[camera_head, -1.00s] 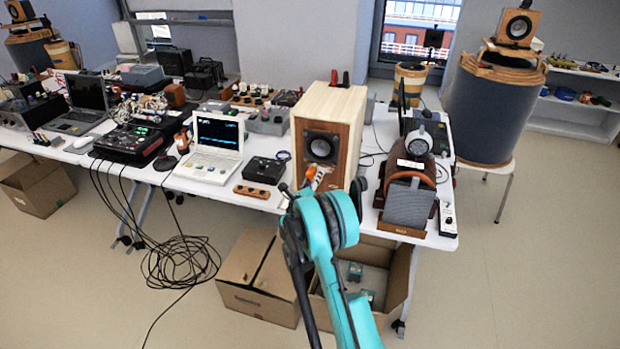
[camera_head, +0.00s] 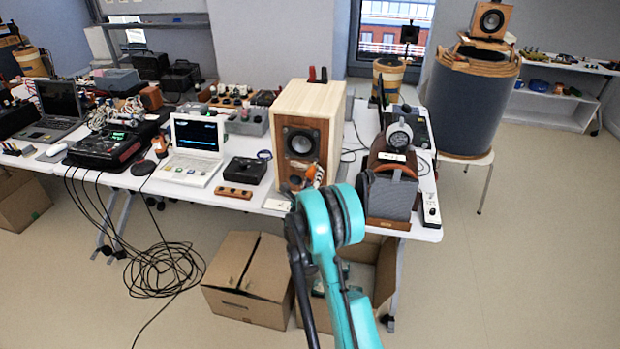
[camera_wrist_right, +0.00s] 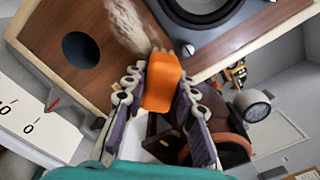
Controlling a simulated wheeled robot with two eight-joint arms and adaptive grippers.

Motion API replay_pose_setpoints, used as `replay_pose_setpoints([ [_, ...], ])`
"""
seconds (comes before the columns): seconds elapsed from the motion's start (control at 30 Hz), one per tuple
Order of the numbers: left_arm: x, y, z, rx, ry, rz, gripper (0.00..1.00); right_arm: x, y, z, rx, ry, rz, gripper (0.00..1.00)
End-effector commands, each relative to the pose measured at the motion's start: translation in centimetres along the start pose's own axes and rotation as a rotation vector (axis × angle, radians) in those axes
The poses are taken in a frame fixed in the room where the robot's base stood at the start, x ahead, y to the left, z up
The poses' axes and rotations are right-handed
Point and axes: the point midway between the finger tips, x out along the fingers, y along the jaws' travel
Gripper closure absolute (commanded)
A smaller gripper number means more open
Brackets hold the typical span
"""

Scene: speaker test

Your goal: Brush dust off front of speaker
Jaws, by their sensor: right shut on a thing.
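The speaker (camera_head: 312,98) is a pale wooden box with a darker brown front, standing on the white table. Its dark cone and round port hole show in the right wrist view, on the wood front (camera_wrist_right: 40,30). My right gripper (camera_wrist_right: 160,88) is shut on the orange handle of a brush (camera_wrist_right: 162,80). The pale bristles lie over the front between port and cone; I cannot tell if they touch. In the head view the brush (camera_head: 316,174) shows at the lower right of the front, partly hidden by my teal arm. No dust is distinguishable. My left gripper is not in view.
A headphone stand (camera_head: 390,198) stands close right of the speaker. A black box (camera_head: 245,170), a wooden block with knobs (camera_head: 233,192) and a white laptop (camera_head: 196,140) are to the left.

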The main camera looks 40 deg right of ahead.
Motion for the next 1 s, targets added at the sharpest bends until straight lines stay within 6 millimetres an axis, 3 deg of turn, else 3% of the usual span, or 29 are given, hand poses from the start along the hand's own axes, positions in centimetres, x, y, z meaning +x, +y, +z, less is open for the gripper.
replay_pose_setpoints([
  [1.0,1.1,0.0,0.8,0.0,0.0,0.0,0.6,0.1,5.0,4.4,-0.001,-0.002,0.002,0.96],
])
